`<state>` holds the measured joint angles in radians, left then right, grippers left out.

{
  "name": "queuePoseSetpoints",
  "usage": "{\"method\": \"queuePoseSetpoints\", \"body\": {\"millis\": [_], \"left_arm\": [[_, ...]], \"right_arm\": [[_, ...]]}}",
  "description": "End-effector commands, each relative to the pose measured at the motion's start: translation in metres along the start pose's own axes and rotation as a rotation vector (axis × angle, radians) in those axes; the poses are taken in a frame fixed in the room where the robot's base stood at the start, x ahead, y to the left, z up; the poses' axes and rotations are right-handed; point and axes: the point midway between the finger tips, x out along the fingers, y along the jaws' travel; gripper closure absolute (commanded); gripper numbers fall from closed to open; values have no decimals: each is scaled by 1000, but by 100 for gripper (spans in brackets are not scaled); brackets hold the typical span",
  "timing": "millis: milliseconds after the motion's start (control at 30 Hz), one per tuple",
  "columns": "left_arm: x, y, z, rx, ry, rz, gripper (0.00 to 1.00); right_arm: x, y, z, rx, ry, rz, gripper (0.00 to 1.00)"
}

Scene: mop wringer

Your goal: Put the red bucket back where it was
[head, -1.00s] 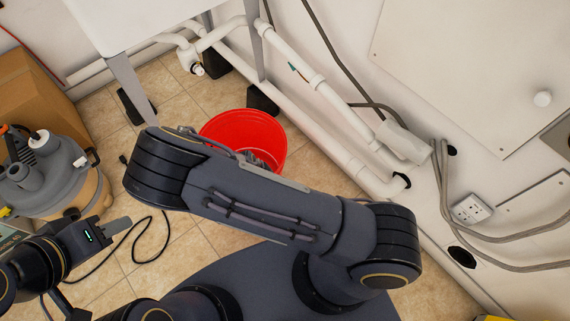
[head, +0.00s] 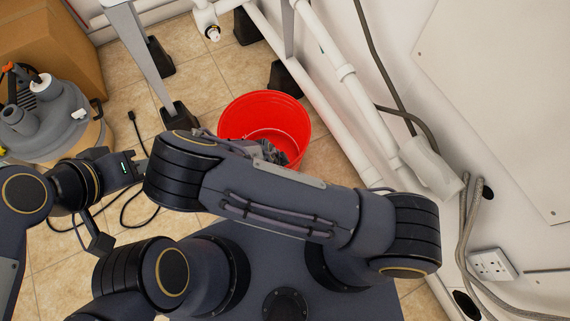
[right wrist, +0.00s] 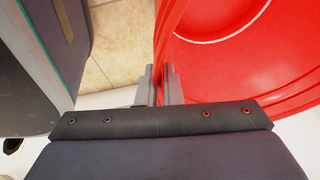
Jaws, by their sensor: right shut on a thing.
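The red bucket (head: 283,105) is in the middle of the head view, open top up, with its near side hidden behind my right arm. My right gripper (right wrist: 160,80) is shut on the bucket's rim. In the right wrist view the bucket (right wrist: 235,50) fills the upper right, with its wall between the fingers. Whether the bucket rests on the floor or hangs just above it, I cannot tell. My left gripper (head: 138,168) is at the left, apart from the bucket; its fingertips are too unclear to show whether it is open.
A white sink or table on grey legs (head: 150,62) with black feet stands behind the bucket. White pipes (head: 345,85) run along the wall. A grey vacuum-like machine (head: 45,120) and a cardboard box (head: 50,50) are at left. A black cable (head: 135,195) lies on the tiles.

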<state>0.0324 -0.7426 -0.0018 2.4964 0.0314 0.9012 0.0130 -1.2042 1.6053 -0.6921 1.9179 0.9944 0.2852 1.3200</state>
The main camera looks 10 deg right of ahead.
Motion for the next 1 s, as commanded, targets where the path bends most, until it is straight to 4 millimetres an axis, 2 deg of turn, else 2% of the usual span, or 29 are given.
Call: {"method": "queuePoseSetpoints", "body": {"millis": [33,433,467,600,867,1000], "left_arm": [[7,-3,4,0,0,0,64],[7,-3,4,0,0,0,64],[6,-3,3,0,0,0,64],[6,-3,3,0,0,0,64],[6,-3,3,0,0,0,64],[0,0,0,0,0,0,64]], "right_arm": [[7,1,5,1,1,-6,100],[9,1,6,3,1,-5,100],[8,2,6,2,0,-2,90],[8,2,6,2,0,-2,72],[8,2,6,2,0,-2,72],[-3,2,5,0,-1,-3,72]]}}
